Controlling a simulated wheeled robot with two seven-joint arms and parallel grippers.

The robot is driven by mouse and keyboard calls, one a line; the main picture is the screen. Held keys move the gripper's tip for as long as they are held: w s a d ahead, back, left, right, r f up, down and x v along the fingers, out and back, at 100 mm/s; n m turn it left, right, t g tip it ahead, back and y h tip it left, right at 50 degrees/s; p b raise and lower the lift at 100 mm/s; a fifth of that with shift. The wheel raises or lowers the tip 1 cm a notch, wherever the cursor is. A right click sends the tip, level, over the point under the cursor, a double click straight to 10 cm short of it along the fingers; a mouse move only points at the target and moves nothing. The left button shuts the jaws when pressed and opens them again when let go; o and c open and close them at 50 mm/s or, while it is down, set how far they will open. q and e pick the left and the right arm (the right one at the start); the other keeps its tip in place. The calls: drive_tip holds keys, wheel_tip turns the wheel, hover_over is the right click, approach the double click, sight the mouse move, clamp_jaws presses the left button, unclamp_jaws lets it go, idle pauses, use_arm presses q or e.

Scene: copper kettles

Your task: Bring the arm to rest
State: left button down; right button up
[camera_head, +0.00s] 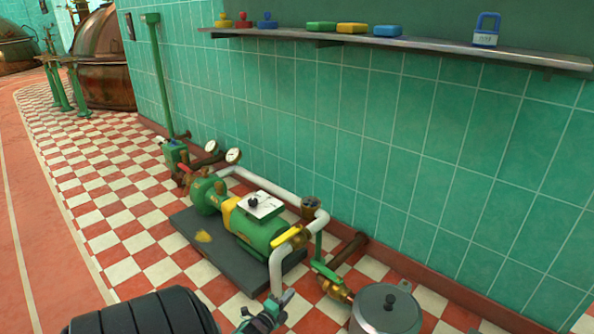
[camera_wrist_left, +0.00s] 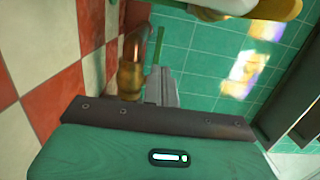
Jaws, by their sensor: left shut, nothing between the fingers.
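My left arm comes in at the bottom of the head view, and its left gripper (camera_head: 284,299) is low at the bottom edge, in front of the green pump. The gripper is shut and empty. In the left wrist view the shut fingers (camera_wrist_left: 162,84) show above the green gripper body, with the brass fitting (camera_wrist_left: 131,75) beside them on the left. I cannot tell the exact gap between them. My right gripper is in neither view.
A grey lidded canister (camera_head: 385,314) stands at the bottom right. A shelf (camera_head: 440,46) holds coloured items. Open checkered floor (camera_head: 95,190) lies left.

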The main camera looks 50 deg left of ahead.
use_arm(q)
drive_tip(key=shift+s+d, duration=0.2)
drive_tip(key=shift+s, duration=0.3)
